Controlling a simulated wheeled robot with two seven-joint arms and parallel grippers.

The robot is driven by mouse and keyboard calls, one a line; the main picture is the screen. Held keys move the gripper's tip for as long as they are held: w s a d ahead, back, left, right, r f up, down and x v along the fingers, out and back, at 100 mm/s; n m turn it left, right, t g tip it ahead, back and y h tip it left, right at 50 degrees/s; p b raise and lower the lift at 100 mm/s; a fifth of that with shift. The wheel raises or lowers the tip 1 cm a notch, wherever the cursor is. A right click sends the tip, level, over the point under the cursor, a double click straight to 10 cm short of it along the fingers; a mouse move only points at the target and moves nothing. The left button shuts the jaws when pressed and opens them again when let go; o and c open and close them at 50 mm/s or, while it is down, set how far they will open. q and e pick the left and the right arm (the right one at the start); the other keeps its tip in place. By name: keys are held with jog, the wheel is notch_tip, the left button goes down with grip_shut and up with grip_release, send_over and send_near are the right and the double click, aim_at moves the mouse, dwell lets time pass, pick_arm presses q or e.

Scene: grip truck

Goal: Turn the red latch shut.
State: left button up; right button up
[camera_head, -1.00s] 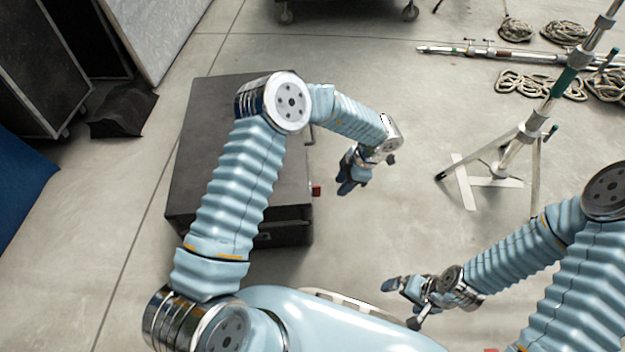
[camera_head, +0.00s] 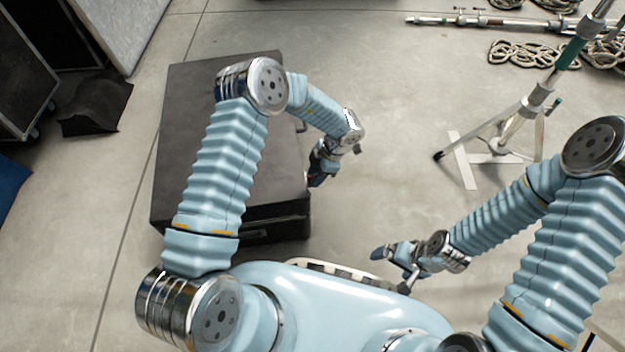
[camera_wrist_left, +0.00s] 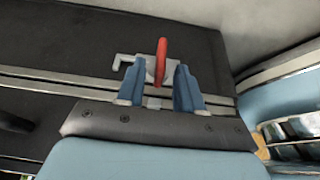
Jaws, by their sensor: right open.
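The red latch (camera_wrist_left: 161,60) is a narrow red handle on a pale metal plate (camera_wrist_left: 128,62) on the side of a dark case (camera_wrist_left: 60,38). In the left wrist view it stands upright in the picture, between and just beyond the tips of my left gripper (camera_wrist_left: 160,78). The two blue fingers are apart, with a gap on either side of the handle. In the head view my left gripper (camera_head: 317,175) is at the case's right side and mostly hides the latch. My right gripper (camera_head: 388,258) is open and empty, away from the case.
The dark case's flat top (camera_head: 185,110) lies under my left arm. A tripod stand (camera_head: 510,130) stands to the right, with coiled ropes (camera_head: 525,55) behind it. A black cloth-like item (camera_head: 97,105) lies at left. The floor between case and stand is clear.

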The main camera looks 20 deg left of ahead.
pick_arm(q)
jog(key=shift+x, duration=1.25)
grip_shut()
